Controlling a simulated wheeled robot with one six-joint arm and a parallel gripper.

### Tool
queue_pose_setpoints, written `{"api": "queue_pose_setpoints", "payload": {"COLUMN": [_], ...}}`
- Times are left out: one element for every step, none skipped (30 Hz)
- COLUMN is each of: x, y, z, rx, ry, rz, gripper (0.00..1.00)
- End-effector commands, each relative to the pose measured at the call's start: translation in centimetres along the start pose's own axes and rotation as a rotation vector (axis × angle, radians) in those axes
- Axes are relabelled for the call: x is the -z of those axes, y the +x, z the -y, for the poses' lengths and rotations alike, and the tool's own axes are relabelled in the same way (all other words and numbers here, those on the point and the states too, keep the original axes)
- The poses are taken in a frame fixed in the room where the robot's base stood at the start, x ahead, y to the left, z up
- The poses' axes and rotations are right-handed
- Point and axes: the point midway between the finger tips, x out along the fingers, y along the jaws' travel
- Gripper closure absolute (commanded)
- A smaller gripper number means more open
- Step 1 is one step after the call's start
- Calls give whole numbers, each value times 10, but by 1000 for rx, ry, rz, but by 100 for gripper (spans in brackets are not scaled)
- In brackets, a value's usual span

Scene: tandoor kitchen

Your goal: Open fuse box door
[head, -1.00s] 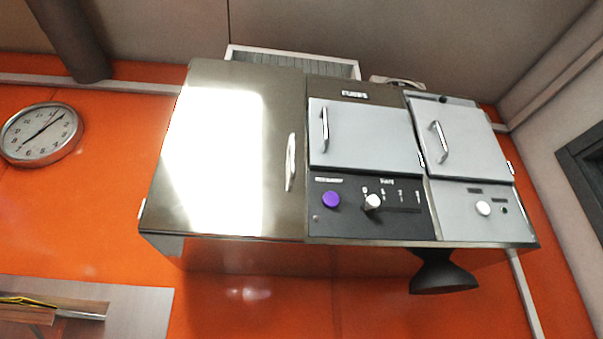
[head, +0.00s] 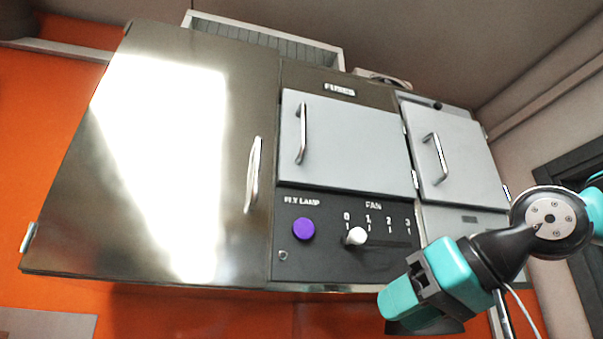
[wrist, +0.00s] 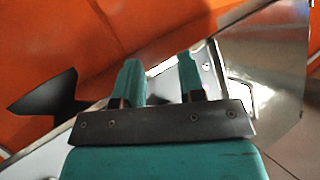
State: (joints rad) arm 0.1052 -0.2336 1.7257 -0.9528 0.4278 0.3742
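The fuse box door (head: 350,145) is a light grey panel under a "FUSES" label on a dark metal cabinet. It is shut. Its upright silver handle (head: 301,134) is near its left edge. My gripper (head: 397,303) is low in the head view, below and right of the fuse door and apart from its handle. In the wrist view its two teal fingers (wrist: 160,78) stand apart with nothing held between them. The fuse door cannot be made out clearly in the wrist view.
A second grey door (head: 455,158) with its own handle is to the right. A large steel door (head: 150,160) with a handle (head: 253,175) is to the left. Below the fuse door are a purple button (head: 303,229) and a white fan knob (head: 355,236). A black cone (wrist: 45,103) hangs under the cabinet.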

Motion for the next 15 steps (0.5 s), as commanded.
{"api": "queue_pose_setpoints", "payload": {"x": [77,105,137,157,175,194,205,214,223,228,232,235,236,237,238], "y": [-38,-54,-74,-89,-102,-117,-127,-135,-144,-150,-154,-159,-160,-161,-161], "z": [17,26,40,49,59,72,80,88,97,102,107,112,114,117,118], "rx": [5,15,29,38,49,61,69,77,85,91,96,100,103,106,109], "ry": [-44,-70,-103,-130,-155,-186,-207,-227,-249,-263,-275,-288,-294,-299,-302], "rz": [-102,-150,-206,-240,-270,-300,-317,-332,-345,-353,-359,-365,-366,-368,-370], "gripper": [64,64,64,64,64,64,64,64,64,64,64,64,64,64,64]}}
